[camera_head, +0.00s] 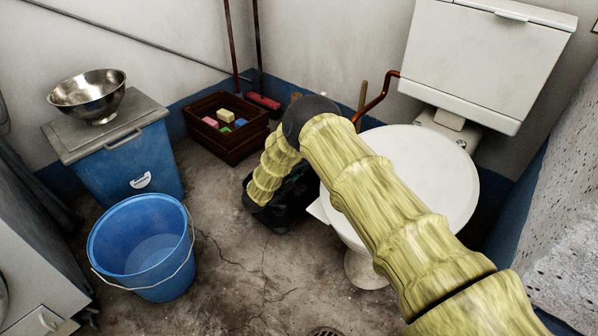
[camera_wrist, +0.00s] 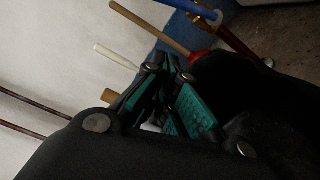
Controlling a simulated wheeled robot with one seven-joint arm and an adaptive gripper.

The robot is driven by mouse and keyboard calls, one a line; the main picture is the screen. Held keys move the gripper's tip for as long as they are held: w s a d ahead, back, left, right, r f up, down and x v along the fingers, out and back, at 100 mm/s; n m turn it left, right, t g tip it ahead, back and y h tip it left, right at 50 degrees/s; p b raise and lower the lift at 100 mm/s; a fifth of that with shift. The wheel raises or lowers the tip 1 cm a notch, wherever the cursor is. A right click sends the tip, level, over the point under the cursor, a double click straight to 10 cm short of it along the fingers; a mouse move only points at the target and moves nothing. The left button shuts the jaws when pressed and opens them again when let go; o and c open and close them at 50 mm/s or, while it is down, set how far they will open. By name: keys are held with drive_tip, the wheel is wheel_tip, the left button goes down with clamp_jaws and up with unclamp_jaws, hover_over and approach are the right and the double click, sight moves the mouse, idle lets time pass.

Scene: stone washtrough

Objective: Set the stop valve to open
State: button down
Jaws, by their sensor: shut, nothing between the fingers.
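The stop valve is not clearly visible in the head view, where a copper pipe (camera_head: 378,98) bends down from the wall beside the toilet and its lower end is hidden behind my arm. In the wrist view a blue bar (camera_wrist: 194,9) lies by a copper-coloured pipe (camera_wrist: 235,36) at the top right; it looks like a valve lever, but its setting cannot be told. My gripper (camera_wrist: 171,75), dark with green pads, is shut and empty, below and left of the blue bar and apart from it.
A plunger handle (camera_wrist: 150,30) stands close to the fingers, beside a pale handle (camera_wrist: 116,57). The toilet (camera_head: 430,175) is right of my arm. A brown crate (camera_head: 226,145), a blue bucket (camera_head: 143,240) and a lidded blue bin (camera_head: 125,165) stand left. Floor in front is clear.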

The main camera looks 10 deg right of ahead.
drive_tip(key=w+d+r+b, duration=0.1)
drive_tip(key=d+b, duration=0.4)
drive_tip(key=d, duration=0.3)
drive_tip(key=shift+w+d, duration=0.15)
drive_tip(key=shift+d, duration=0.05)
idle(0.4)
